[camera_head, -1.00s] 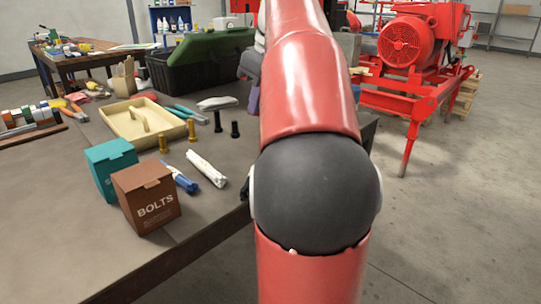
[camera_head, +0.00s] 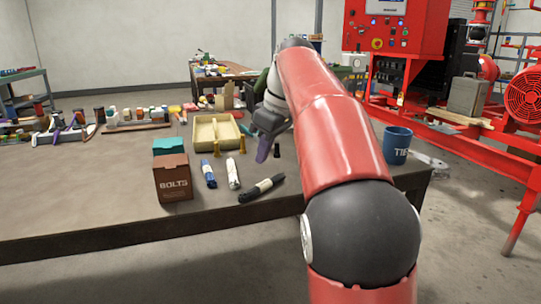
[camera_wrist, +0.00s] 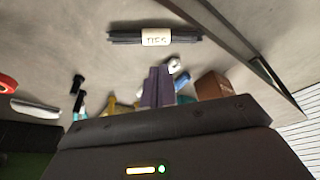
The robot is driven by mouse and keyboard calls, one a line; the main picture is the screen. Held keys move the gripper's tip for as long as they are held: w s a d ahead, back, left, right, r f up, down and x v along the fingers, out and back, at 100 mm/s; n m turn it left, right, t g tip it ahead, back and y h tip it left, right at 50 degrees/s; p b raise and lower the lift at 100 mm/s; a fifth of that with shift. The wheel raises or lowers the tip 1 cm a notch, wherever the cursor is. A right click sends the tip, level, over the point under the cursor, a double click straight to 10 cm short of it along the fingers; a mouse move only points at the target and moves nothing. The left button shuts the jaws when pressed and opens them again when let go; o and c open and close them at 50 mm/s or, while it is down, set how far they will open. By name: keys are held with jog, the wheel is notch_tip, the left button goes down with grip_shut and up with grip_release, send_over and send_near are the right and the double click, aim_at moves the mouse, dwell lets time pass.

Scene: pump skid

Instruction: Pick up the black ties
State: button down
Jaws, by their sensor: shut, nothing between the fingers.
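The black ties (camera_head: 262,188) are a dark bundle with a pale label band, lying on the table near its front edge, right of the white bundle. In the wrist view the black ties (camera_wrist: 155,37) lie ahead of the fingers, apart from them. My gripper (camera_head: 264,150) is shut and empty above the table, behind the bundle. Its purple fingers (camera_wrist: 157,87) are together in the wrist view. A blue cup (camera_head: 397,146) marked "TIE", the rest of its lettering cut off, stands at the table's right end.
A white bundle (camera_head: 233,175) and a blue bundle (camera_head: 208,173) lie left of the black ties. A brown BOLTS box (camera_head: 173,178), a teal box (camera_head: 168,145) and a yellow tray (camera_head: 201,132) stand nearby, with small bolts. The front-left tabletop is clear.

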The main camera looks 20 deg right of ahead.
aim_at(264, 182)
jog(key=b+x, duration=0.1)
jog(key=x, duration=0.6)
jog(key=shift+s+d, duration=0.95)
jog(key=shift+d, duration=0.05)
